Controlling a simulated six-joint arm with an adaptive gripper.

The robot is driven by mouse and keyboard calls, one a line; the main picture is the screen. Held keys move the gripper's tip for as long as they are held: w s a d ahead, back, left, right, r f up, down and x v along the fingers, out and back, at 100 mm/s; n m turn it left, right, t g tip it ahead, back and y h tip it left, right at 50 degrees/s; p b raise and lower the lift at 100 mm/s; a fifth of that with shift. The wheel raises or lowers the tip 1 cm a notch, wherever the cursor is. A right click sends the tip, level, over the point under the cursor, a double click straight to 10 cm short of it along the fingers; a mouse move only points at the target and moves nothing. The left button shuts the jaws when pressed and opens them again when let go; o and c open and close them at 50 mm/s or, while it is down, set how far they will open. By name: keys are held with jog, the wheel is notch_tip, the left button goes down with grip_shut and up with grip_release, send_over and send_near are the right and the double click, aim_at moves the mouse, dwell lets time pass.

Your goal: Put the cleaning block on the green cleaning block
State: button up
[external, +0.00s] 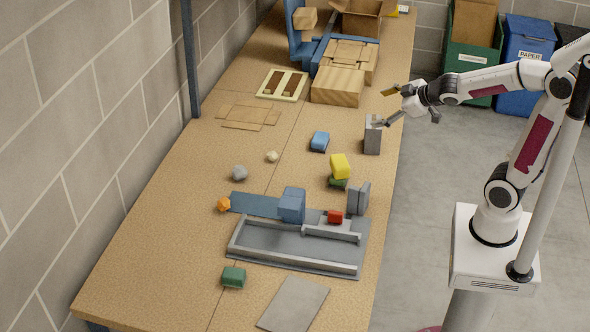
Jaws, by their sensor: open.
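A green block (233,277) lies alone on the table at the front left, beside the grey tray. Another green block (338,184) shows partly beneath a yellow block (340,166), which appears to rest on it. A blue block (320,141) lies farther back, apart from them. A small red block (335,216) sits at the tray's back right part. I cannot tell which of these is the cleaning block to be placed. My gripper (388,106) is open and empty, above the table's right edge, behind and to the right of the blue block.
A grey tray (295,267) with a larger blue box (291,205) at its back edge fills the front middle. Grey upright brackets (373,135) stand near the right edge. Cardboard boxes and a wooden block (337,86) crowd the back.

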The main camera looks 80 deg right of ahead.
jog(key=s+a+f+g+y, duration=0.3)
jog(key=s+a+g+y, duration=0.1)
jog(key=s+a, duration=1.4)
jog(key=shift+s+f+m+y, duration=0.15)
jog(key=shift+f+m+y, duration=0.05)
jog(key=shift+m+y, duration=0.2)
